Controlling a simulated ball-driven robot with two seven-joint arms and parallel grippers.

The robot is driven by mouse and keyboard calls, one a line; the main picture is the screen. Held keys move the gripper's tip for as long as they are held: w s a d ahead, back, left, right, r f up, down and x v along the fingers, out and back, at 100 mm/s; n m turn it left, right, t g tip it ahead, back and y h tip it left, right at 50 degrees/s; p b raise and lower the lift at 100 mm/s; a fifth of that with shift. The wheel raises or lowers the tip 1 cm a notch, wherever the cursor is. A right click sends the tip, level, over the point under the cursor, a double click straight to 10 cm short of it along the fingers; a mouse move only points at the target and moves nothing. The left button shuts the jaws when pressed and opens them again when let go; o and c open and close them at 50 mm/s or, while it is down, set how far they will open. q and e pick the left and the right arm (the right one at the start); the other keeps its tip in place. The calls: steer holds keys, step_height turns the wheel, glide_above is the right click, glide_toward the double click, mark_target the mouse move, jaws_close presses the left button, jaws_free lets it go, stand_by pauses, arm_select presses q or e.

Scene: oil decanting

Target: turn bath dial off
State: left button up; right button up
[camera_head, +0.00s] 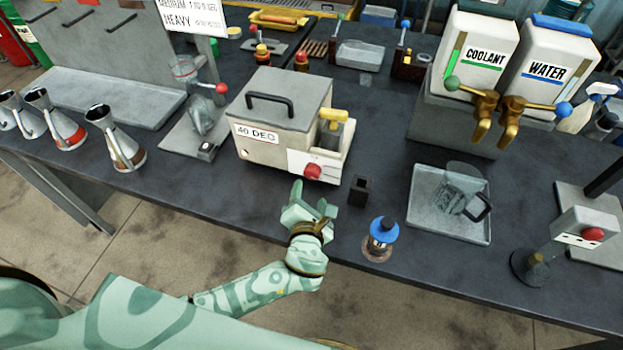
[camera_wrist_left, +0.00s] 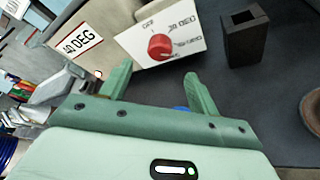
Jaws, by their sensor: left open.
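The bath is a grey box (camera_head: 282,112) with a lidded top, a black handle and a "40 DEG" label. Its red dial (camera_head: 313,171) sits on a white plate at the lower right of the front. In the left wrist view the dial (camera_wrist_left: 160,46) is ahead of the fingers, with OFF and degree marks around it. My left gripper (camera_head: 310,195) is open and empty, just in front of and below the dial, with a gap between them. Its two green fingers (camera_wrist_left: 155,85) show spread apart in the wrist view. My right gripper is not in view.
A small black open block (camera_head: 360,190) stands right of the bath; it also shows in the wrist view (camera_wrist_left: 246,38). A blue-topped jar (camera_head: 381,238) stands near the table's front edge. A tray (camera_head: 449,204) with a clear jug lies further right. Metal jugs (camera_head: 118,140) stand left.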

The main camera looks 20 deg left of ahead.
mark_target(312, 176)
arm_select(q)
steer(key=b+x, duration=0.1)
steer(key=x, duration=0.7)
steer(key=shift+s, duration=0.1)
steer(key=c, duration=1)
